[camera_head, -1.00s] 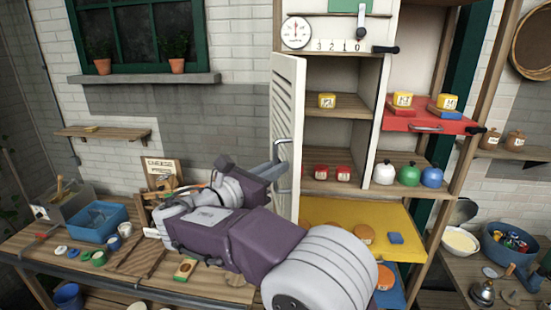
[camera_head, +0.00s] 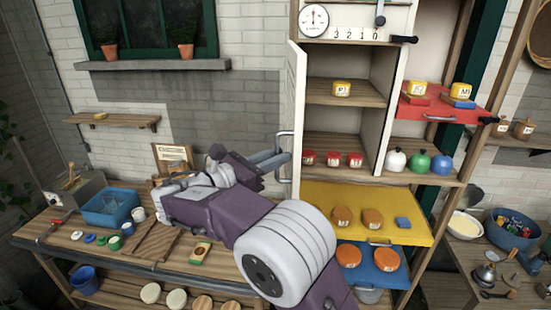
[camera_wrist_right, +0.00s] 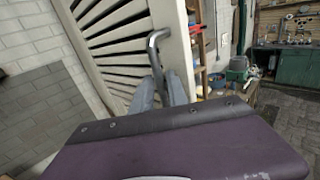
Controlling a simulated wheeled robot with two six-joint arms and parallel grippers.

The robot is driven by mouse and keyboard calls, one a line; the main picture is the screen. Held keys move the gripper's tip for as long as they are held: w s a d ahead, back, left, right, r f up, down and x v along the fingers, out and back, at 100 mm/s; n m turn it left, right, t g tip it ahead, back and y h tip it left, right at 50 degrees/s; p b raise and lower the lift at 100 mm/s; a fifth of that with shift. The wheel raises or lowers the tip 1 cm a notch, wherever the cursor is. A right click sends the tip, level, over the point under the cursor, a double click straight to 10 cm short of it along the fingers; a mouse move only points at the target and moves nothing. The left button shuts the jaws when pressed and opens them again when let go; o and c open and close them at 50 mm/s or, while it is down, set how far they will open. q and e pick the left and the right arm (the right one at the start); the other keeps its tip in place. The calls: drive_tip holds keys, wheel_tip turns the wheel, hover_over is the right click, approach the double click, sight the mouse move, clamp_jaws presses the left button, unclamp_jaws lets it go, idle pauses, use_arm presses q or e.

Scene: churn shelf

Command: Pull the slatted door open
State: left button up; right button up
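The white slatted door (camera_head: 298,110) stands open at the left side of the cabinet, almost edge-on in the head view. Its slatted face (camera_wrist_right: 118,45) fills the upper left of the right wrist view. The metal door handle (camera_head: 285,133) also shows in the wrist view (camera_wrist_right: 155,48), running down between my fingers. My right gripper (camera_head: 283,163) is at the handle, with its two grey fingers (camera_wrist_right: 162,90) closed around the bar. The purple wrist housing hides the lower part of the grip. My left gripper is not in view.
The cabinet interior has a yellow block (camera_head: 341,89) above and red jars (camera_head: 332,159) below. A yellow drawer (camera_head: 320,204) and a red drawer (camera_head: 440,115) stick out. Left, a wooden bench holds a blue bin (camera_head: 110,207).

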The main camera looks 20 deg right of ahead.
drive_tip(key=shift+f, duration=0.1)
idle(0.3)
drive_tip(key=b+v, duration=0.3)
drive_tip(key=v, duration=0.6)
